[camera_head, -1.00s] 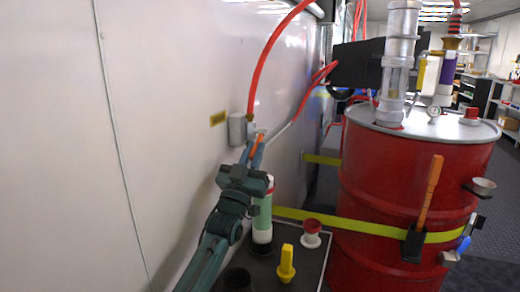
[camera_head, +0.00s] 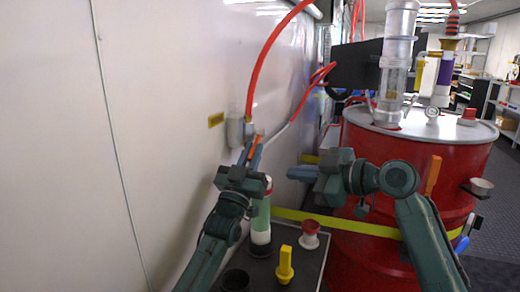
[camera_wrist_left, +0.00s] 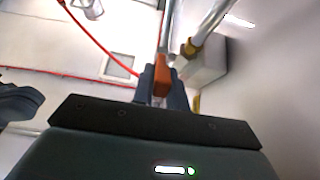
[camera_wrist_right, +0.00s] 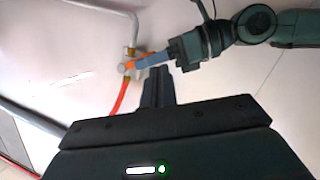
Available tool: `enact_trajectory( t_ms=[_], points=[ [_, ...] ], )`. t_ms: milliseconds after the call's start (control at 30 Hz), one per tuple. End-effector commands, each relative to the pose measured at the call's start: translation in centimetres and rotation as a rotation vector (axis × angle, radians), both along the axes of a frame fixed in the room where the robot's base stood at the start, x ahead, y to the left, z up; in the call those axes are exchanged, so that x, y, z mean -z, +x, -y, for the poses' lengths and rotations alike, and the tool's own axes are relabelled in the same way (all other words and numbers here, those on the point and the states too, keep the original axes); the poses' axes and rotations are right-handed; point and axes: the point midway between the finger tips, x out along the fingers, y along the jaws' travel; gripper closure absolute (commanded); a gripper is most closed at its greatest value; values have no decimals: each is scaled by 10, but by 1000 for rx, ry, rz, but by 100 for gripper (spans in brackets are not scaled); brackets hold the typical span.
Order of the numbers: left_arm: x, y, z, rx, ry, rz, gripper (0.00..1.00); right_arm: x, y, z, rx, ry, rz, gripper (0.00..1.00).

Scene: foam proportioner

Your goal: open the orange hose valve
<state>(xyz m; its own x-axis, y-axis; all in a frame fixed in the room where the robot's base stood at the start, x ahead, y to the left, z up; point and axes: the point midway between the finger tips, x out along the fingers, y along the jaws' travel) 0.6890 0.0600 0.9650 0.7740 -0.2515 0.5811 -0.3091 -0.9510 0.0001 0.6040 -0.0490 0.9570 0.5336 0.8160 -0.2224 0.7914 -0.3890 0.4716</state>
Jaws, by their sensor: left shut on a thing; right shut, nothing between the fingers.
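The orange valve handle (camera_head: 255,146) is at the grey wall box, below the red hose (camera_head: 257,80) on the white wall. My left gripper (camera_head: 253,157) is shut on the handle. In the left wrist view the orange handle (camera_wrist_left: 162,75) sits between the left fingers (camera_wrist_left: 162,88). The handle (camera_wrist_right: 138,61) also shows in the right wrist view, with the left gripper on it. My right gripper (camera_head: 291,172) is shut and empty, to the right of the left gripper and apart from the valve. Its closed fingers (camera_wrist_right: 158,84) show in its own wrist view.
A red drum (camera_head: 360,160) with a strap stands right, behind my right arm. Below, a dark-topped stand (camera_head: 308,268) holds a green and white bottle (camera_head: 261,222), a yellow handle (camera_head: 285,264) and a red and white cap (camera_head: 310,234). The left wall is bare.

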Motion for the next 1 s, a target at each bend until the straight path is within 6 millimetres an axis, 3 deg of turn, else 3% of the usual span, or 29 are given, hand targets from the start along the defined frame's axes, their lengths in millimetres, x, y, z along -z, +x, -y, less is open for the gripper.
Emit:
enact_trajectory(
  t_ms=[33,100,200,333,567,900,1000],
  points=[
    [0,0,0,0,0,0,100,-23,2,-2,-33,-9,33,100],
    [0,0,0,0,0,0,100,-45,1,-4,-76,-20,65,100],
    [0,0,0,0,0,0,100,-67,-1,-6,-118,-33,99,100],
    [-1,0,0,0,0,0,100,-80,-2,-9,-146,-41,121,100],
    [-1,0,0,0,0,1,100,-77,9,-35,-153,-40,123,100],
    [-1,0,0,0,0,1,100,-62,40,-98,-151,-40,121,100],
    [-1,0,0,0,0,1,100,-47,51,-92,-146,-41,119,100]
  ],
)
